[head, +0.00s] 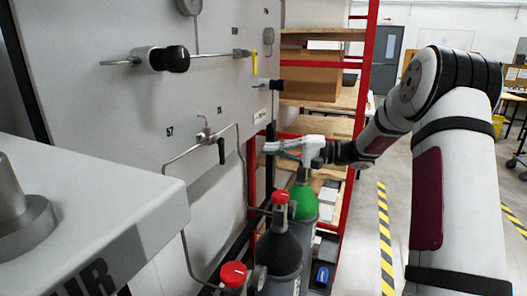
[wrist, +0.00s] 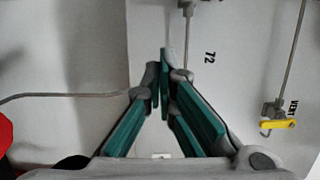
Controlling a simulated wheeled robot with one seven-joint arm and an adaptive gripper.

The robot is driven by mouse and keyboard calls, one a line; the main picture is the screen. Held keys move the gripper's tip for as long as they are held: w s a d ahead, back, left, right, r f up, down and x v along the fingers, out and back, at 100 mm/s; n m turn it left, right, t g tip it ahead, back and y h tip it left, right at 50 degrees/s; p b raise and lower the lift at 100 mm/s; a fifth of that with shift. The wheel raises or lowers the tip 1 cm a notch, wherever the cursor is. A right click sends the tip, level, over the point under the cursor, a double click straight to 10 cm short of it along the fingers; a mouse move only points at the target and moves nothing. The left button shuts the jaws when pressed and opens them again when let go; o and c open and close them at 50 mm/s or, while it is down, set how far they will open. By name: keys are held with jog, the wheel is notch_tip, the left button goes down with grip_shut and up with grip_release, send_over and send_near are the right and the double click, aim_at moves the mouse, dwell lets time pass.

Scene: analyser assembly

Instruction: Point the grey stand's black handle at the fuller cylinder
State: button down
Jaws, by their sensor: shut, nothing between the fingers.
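The grey valve stand (head: 204,135) sits on the grey panel where two thin pipes meet. Its black handle (head: 221,151) hangs downward. A grey cylinder with a green top (head: 304,203) stands at the foot of the panel, and a dark-topped cylinder (head: 279,252) with a red cap stands nearer. I cannot tell which is fuller. My gripper (head: 268,147) is right of the handle, apart from it in the head view. In the wrist view my gripper (wrist: 163,78) has its teal fingers brought together, empty, in front of the panel. The black handle is not discernible there.
A black-knobbed fitting (head: 175,58) and a yellow lever (head: 254,63) are higher on the panel; the yellow lever (wrist: 277,124) also shows in the wrist view. A gauge (head: 190,6) is cut off above. A red shelf rack (head: 361,90) stands behind. Another red cap (head: 233,274) is low in front.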

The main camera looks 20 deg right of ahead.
aim_at(222, 151)
jog(key=w+a+p, duration=0.1)
jog(key=a, duration=0.9)
jog(key=shift+w, duration=0.1)
